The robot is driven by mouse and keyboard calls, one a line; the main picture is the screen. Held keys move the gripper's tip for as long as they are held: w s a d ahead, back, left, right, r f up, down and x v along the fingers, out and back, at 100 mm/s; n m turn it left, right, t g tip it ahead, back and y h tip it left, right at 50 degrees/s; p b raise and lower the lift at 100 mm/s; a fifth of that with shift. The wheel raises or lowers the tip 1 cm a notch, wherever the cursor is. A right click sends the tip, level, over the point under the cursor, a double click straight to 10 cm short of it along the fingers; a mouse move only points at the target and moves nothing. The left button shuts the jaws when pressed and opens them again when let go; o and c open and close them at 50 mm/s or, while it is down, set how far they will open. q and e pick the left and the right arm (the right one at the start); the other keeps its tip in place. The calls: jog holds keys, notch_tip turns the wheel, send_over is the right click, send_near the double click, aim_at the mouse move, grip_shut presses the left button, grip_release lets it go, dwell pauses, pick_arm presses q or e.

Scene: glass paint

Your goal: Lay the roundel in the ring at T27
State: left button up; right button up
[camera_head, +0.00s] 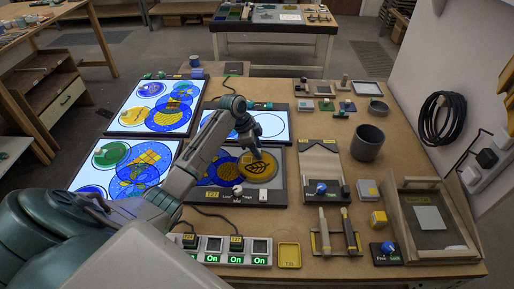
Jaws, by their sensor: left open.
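The amber roundel (258,168) with a dark leaf drawing lies at the right part of the T27 panel (281,158), beside blue and yellow glass pieces. The panel's surface looks grey and unlit. Its T27 label (212,194) is on the front edge. I cannot make out whether the roundel sits inside a ring or over its edge. My left gripper (253,149) is open, pointing down at the roundel's far edge. I cannot tell whether it touches the roundel. My left arm hides part of the panel's left side. My right gripper is not in view.
Lit panels with coloured glass stand left (157,107) and behind (275,124). A power strip (222,249) and a yellow tray (289,255) lie in front. To the right are a sloped board (319,163), a grey cup (368,143) and a wooden frame (397,222).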

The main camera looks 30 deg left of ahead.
pick_arm(q)
jog(key=shift+r, duration=0.2)
jog(key=shift+a+r, duration=0.15)
jog(key=shift+r, duration=0.15)
jog(key=b+v, duration=0.4)
jog(key=v, duration=0.7)
jog(key=shift+s, duration=0.15)
jog(key=shift+a+r, duration=0.1)
